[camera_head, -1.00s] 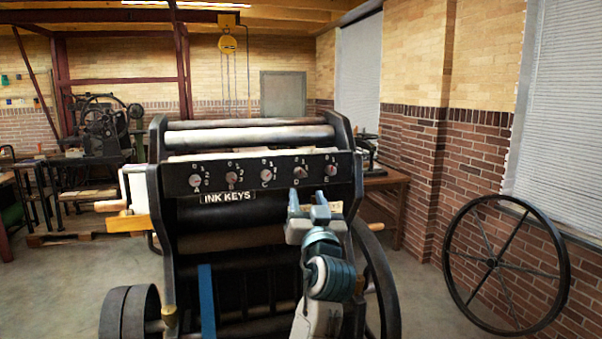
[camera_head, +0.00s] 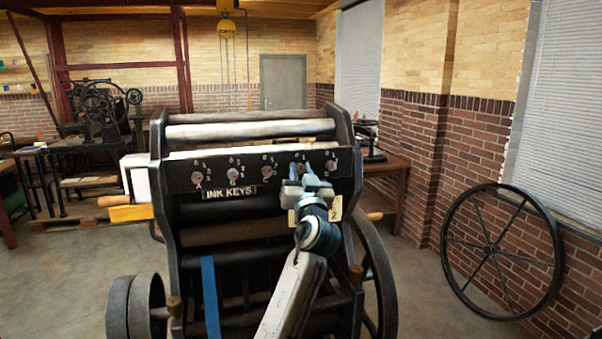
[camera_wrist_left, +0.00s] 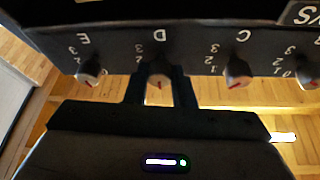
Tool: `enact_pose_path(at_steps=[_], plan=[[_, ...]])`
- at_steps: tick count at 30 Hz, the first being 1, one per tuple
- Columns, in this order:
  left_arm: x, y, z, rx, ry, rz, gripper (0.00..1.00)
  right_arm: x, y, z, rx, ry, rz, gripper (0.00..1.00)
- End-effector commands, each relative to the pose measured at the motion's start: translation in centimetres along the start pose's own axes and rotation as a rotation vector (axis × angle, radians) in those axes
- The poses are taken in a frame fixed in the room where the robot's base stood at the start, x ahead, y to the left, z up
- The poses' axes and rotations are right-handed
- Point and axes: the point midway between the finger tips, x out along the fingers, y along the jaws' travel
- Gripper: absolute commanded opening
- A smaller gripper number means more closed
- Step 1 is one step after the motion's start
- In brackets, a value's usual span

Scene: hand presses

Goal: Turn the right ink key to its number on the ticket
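The black ink key panel (camera_head: 215,180) runs across the press, with several lettered round keys, A at the left to E (camera_head: 331,165) at the right. My left gripper (camera_head: 303,175) is at key D, second from the right. In the left wrist view its fingers stand either side of the key D knob (camera_wrist_left: 158,80), close to its sides; I cannot tell whether they press it. The red mark on D points straight down there. Key C (camera_wrist_left: 237,74) is apart from the fingers. A cream ticket (camera_head: 335,208) hangs below the panel, partly hidden by my gripper. My right gripper is out of view.
The press has side frames, rollers (camera_head: 250,131) above the panel and flywheels at its sides. A spoked wheel (camera_head: 503,252) leans on the brick wall at right. A wooden table (camera_head: 390,178) stands behind right.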

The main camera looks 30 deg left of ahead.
Motion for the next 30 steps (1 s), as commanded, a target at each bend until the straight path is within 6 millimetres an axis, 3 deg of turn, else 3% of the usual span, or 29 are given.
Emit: enact_pose_path(at_steps=[3,16,30], plan=[[0.0,0.0,0.0,0.0,0.0,0.001,0.0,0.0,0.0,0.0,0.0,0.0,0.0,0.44],[0.1,-0.1,-0.2,0.088,-0.005,0.038,0.0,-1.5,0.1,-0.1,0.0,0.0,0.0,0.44],[0.3,-0.4,-0.7,0.461,-0.02,0.196,0.0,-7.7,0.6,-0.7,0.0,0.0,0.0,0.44]])
